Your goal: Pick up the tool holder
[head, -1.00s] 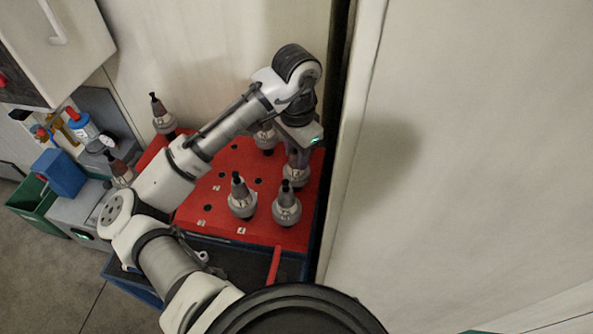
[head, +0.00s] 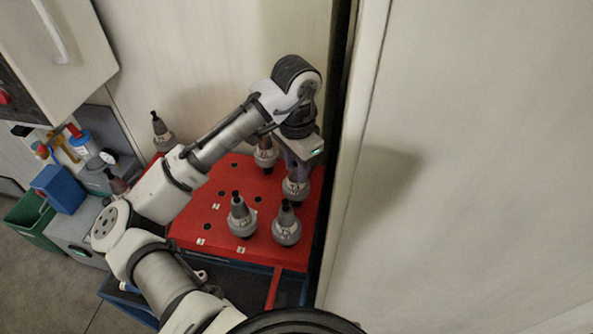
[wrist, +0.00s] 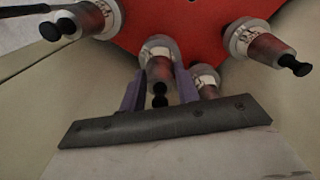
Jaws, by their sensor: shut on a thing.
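Several grey tool holders with brownish cones and black tips stand on a red board (head: 215,232). My gripper (head: 298,168) points down at the board's right side, shut on one tool holder (head: 295,190). In the wrist view, its two purple-grey fingers (wrist: 159,88) lie on either side of this holder (wrist: 158,50), whose black tip points towards the camera. I cannot tell whether its base is clear of the board. Two holders stand in front of it, one at left (head: 241,218) and one at right (head: 287,227). Another (head: 265,153) stands behind, partly hidden by my arm.
A pale wall panel (head: 450,180) rises close along the board's right side. A further holder (head: 161,132) stands at the back left. A blue box (head: 58,188) and a green bin (head: 35,222) are at far left. Empty holes show in the board's left part.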

